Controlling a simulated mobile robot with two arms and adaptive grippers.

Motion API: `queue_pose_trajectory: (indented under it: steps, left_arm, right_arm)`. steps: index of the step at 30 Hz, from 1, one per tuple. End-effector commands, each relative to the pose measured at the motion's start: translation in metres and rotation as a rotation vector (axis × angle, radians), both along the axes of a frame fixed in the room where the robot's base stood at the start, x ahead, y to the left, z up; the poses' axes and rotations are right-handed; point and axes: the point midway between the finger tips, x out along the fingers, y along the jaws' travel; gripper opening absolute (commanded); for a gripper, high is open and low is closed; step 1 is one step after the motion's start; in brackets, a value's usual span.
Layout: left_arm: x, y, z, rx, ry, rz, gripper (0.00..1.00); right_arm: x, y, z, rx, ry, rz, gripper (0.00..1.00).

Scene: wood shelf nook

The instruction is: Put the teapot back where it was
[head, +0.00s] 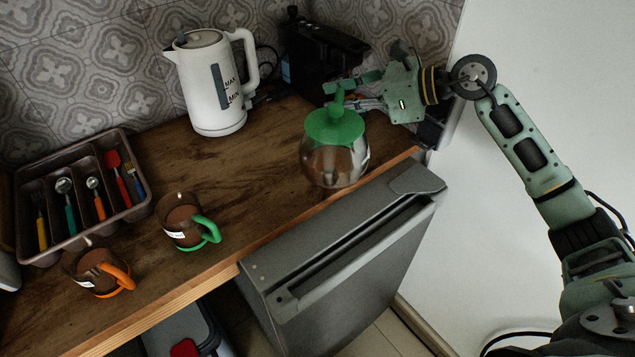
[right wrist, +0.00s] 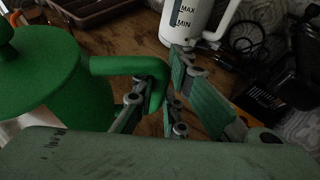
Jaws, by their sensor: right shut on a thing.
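The teapot (head: 335,165) is a clear glass pot with a green lid, upright by the front edge of the wooden counter in the head view. I cannot tell whether its base touches the wood. My right gripper (head: 350,95) reaches in from the right and is shut on the teapot's green handle. In the right wrist view the green lid (right wrist: 45,70) fills the left side, and the handle (right wrist: 130,68) runs between the fingers (right wrist: 160,98). My left gripper is not in view.
A white kettle (head: 207,90) stands at the back, left of a black machine (head: 320,55). A green-handled mug (head: 182,222), an orange-handled mug (head: 95,270) and a cutlery tray (head: 137,208) are at left. The counter between kettle and teapot is bare. A grey appliance (head: 340,270) is below.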

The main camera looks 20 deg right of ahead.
Motion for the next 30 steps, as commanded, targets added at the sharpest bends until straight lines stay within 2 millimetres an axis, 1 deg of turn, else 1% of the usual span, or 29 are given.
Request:
queue_pose_trajectory:
  steps: [2,5,8,15,18,21,26,30]
  left_arm:
    - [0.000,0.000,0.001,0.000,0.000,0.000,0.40]
    - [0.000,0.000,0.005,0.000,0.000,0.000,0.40]
    - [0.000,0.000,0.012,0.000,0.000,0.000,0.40]
    - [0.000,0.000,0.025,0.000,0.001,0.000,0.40]
    - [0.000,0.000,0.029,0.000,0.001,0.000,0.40]
    - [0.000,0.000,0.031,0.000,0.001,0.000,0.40]
    - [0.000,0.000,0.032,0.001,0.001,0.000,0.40]
    - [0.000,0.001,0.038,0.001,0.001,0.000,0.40]
  right_arm:
    - [-0.002,0.001,0.002,0.004,-0.001,-0.002,0.00]
    - [0.004,0.007,-0.001,0.009,0.001,-0.001,0.00]
    - [0.018,0.020,-0.010,0.011,0.001,-0.002,0.00]
    - [0.060,0.053,-0.042,0.011,0.001,-0.003,0.00]
    - [0.073,0.064,-0.053,0.008,0.000,-0.003,0.00]
    - [0.082,0.071,-0.061,0.008,0.000,-0.003,0.00]
    - [0.087,0.075,-0.070,0.006,0.001,-0.004,0.00]
    - [0.086,0.075,-0.089,0.006,0.003,-0.005,0.00]
